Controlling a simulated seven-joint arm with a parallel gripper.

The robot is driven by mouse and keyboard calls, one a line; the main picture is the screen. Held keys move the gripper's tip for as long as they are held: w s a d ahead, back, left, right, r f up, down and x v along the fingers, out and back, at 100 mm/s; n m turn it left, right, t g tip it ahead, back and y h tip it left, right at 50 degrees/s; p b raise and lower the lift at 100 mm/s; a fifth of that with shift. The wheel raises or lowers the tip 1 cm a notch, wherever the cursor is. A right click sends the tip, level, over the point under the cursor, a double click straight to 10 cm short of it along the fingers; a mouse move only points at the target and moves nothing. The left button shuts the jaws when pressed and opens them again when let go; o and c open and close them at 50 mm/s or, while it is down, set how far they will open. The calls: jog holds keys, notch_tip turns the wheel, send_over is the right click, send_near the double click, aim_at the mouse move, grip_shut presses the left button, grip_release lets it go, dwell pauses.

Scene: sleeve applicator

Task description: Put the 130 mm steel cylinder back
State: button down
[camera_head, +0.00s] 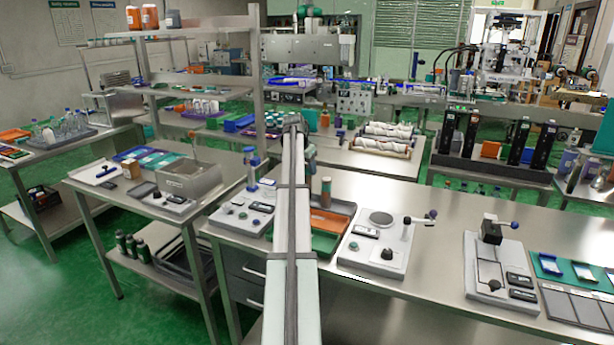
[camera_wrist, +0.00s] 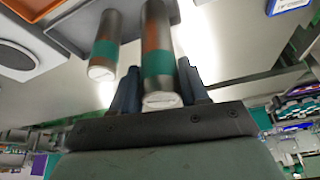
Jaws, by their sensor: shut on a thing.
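In the wrist view my gripper (camera_wrist: 160,88) has its two dark fingers on either side of a steel cylinder (camera_wrist: 159,60) with a brown band, a teal band and a white end face, and is shut on it. A second, similar banded cylinder (camera_wrist: 105,48) shows beside it to the left, apart from the fingers. In the head view one banded cylinder (camera_head: 326,191) stands upright just right of my arm. The gripper there is mostly hidden behind my arm. Which cylinder is 130 mm long I cannot tell.
An orange-and-green tray (camera_head: 333,222) lies partly behind my arm on the steel bench. A white device with a round plate (camera_head: 381,217) stands to its right, a white device with knobs (camera_head: 243,212) to its left. Bare bench (camera_head: 440,235) lies further right.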

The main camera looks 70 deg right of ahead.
aim_at(307, 175)
jog(key=shift+f, duration=1.65)
jog(key=c, duration=0.6)
grip_release()
jog(key=shift+o, duration=0.2)
jog(key=v, duration=1.2)
